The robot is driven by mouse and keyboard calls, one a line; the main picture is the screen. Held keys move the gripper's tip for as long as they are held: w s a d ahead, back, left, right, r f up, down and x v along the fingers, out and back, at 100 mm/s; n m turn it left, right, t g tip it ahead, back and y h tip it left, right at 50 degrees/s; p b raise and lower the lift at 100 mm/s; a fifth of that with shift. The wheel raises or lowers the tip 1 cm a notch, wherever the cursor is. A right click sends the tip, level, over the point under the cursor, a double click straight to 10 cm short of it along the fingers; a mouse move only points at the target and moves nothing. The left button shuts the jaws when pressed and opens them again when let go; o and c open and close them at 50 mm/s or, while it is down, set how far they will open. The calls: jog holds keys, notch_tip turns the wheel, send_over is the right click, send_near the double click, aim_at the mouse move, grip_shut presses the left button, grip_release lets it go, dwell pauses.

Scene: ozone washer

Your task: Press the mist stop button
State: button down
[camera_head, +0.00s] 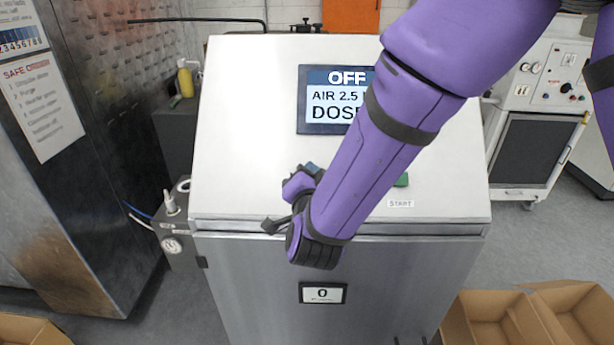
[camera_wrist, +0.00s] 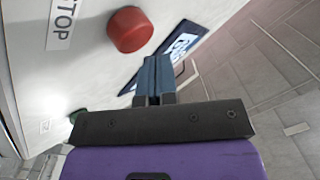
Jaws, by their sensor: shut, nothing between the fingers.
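A red round button (camera_wrist: 130,29) stands out from the white panel in the wrist view. A label (camera_wrist: 62,22) beside it reads "TOP", its first part cut off. My gripper (camera_wrist: 155,66) is shut and empty. Its fingertips appear just below and right of the red button in that view, and I see no clear contact. In the head view my gripper (camera_head: 312,168) is over the sloping front of the washer cabinet (camera_head: 245,130), left of the green button (camera_head: 402,180). The red button is hidden there by my arm.
The START label (camera_head: 400,203) is below the green button. A screen (camera_head: 318,100) reading OFF is higher on the panel, partly covered by my arm. Open cardboard boxes (camera_head: 490,308) lie at lower right. A white machine (camera_head: 540,110) stands at right.

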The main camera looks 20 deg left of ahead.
jog(key=shift+r, duration=0.1)
jog(key=shift+s+d+r, duration=0.25)
jog(key=shift+s+r, duration=0.6)
jog(key=shift+s+d+r, duration=0.2)
jog(key=shift+s+r, duration=0.65)
jog(key=w+d+r+n+g, duration=0.25)
jog(key=d+r, duration=0.35)
jog(key=d, duration=0.4)
jog(key=w+d+r+n+g, duration=0.1)
jog(key=d+r+g, duration=0.3)
jog(key=d, duration=0.6)
jog(key=s+d+r+n+g+h, duration=0.1)
jog(key=s+d+g+h, duration=0.4)
jog(key=s+d, duration=1.5)
jog(key=d+r, duration=0.1)
jog(key=d, duration=0.2)
jog(key=shift+s+d+g+h, duration=0.3)
jog(key=shift+s+d+g, duration=0.05)
